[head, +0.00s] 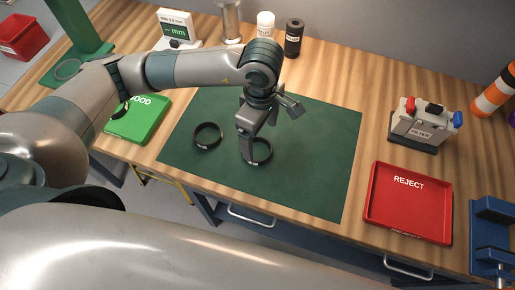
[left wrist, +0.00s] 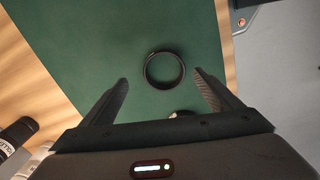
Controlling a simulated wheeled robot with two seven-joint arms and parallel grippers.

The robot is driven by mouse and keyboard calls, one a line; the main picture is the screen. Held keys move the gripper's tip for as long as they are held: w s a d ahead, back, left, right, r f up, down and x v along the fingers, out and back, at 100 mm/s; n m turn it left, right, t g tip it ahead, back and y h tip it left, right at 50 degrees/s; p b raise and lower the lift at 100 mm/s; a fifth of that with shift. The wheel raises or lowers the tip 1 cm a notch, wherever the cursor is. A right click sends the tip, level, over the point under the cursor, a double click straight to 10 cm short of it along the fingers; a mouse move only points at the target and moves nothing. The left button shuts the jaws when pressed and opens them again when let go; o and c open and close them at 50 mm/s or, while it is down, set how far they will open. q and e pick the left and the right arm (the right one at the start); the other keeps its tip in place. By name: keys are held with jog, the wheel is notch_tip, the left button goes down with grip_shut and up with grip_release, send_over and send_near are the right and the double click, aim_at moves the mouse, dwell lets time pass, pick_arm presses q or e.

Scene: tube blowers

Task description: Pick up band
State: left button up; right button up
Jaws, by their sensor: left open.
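One band (head: 207,148) is on the left. In the left wrist view one dark band (left wrist: 164,88) lies on the mat, seen between the spread fingers of my left gripper (left wrist: 163,82). The gripper is open and holds nothing. A small pale and dark thing (left wrist: 182,113) shows at the gripper's edge, mostly hidden. My right gripper is not in view.
A green GOOD tray (head: 140,125) is left of the mat and a red REJECT tray (head: 408,207) is to its right. A grey filter box (head: 418,130), a display (head: 176,28), and white (head: 265,27) and dark (head: 294,38) bottles stand around. The mat's right half is clear.

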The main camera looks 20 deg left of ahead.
aim_at(258, 153)
pick_arm(q)
jog(key=shift+s+f+p, duration=0.15)
jog(key=shift+f+p, duration=0.2)
jog(key=shift+p, duration=0.1)
jog(key=f, duration=0.1)
jog(key=f+p, duration=0.2)
jog(key=shift+s+a+f, duration=0.1)
jog(key=shift+s+f, duration=0.15)
jog(key=shift+f, duration=0.45)
jog(key=shift+c, duration=0.4)
jog(key=c, duration=1.1)
